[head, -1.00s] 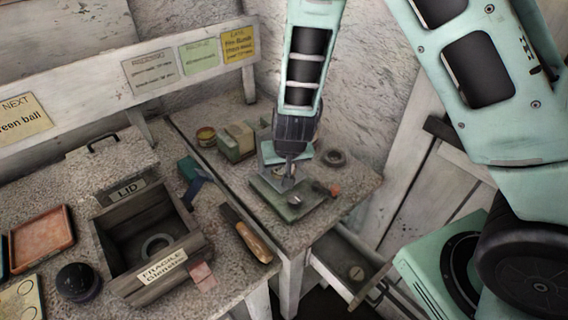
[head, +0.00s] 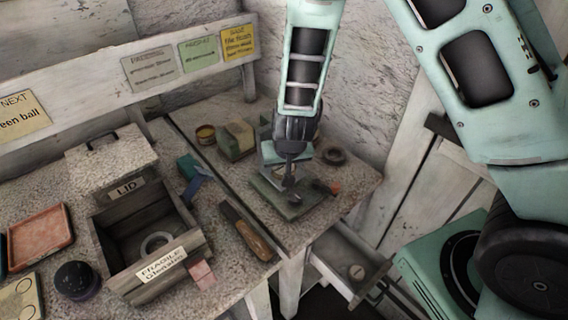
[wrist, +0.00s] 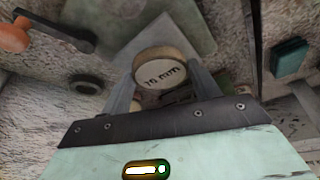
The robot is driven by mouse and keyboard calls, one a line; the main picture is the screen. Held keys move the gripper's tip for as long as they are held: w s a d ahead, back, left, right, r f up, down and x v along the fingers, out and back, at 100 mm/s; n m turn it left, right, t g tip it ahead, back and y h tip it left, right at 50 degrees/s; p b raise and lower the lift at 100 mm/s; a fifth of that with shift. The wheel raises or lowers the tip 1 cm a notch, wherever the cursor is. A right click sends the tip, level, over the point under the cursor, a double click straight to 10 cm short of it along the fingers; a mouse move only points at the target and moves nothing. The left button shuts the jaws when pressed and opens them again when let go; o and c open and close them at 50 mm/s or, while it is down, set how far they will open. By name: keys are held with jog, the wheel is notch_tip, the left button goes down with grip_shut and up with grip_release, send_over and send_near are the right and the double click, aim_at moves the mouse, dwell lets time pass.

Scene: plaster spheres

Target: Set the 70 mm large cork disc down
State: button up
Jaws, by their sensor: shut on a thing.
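The large cork disc (wrist: 161,68), a round tan piece marked "70 mm", sits between the two fingers of my gripper (wrist: 163,84) in the wrist view. The fingers are shut on its sides. In the head view, my gripper (head: 289,180) points down over a grey-green plate (head: 268,190) on the right-hand bench. The plate also shows beyond the disc in the wrist view (wrist: 190,25). The disc is too small and covered to make out surely in the head view. I cannot tell whether it touches the plate.
A dark ring (head: 333,156), a green-tan block (head: 237,140) and a yellow tin (head: 205,134) stand behind. An open wooden box (head: 188,236) and a wood-handled tool (head: 250,236) are left. An open drawer (head: 350,272) juts out below.

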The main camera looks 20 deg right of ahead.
jog(key=shift+f, duration=0.3)
jog(key=o, duration=1)
jog(key=shift+r, duration=0.1)
jog(key=shift+r+p, duration=1.9)
jog(key=shift+r, duration=0.05)
